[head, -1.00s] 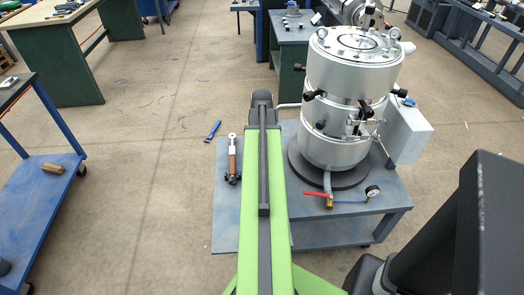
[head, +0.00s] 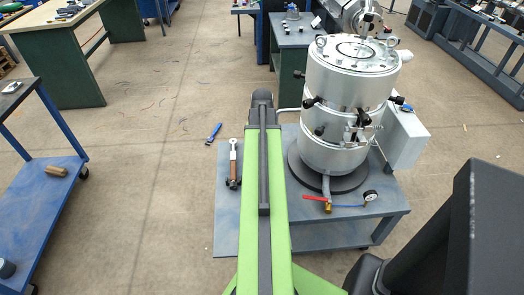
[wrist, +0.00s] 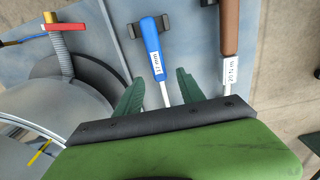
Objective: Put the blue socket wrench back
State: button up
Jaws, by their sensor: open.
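The blue socket wrench (wrist: 151,40), with a white label on its handle, shows in the wrist view on the grey table top (wrist: 185,15). Its handle lies over a dark holder (wrist: 133,30) and its metal shaft runs toward my gripper. My gripper (wrist: 158,88) is open, with one green finger on either side of the shaft; I cannot tell whether they touch it. The shaft's far end is hidden by the gripper. In the head view my arm hides this wrench and my gripper.
A brown-handled wrench (wrist: 229,35) lies close to the right, also in the head view (head: 233,165). A red-handled valve (head: 316,198) and a metal tank (head: 345,95) are nearby. A blue tool (head: 214,132) lies beyond the table's left edge. Open floor (head: 150,190) spreads to the left.

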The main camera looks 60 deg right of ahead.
notch_tip(320, 180, up, 14)
jog(key=p, duration=1.2)
jog(key=shift+a, duration=0.1)
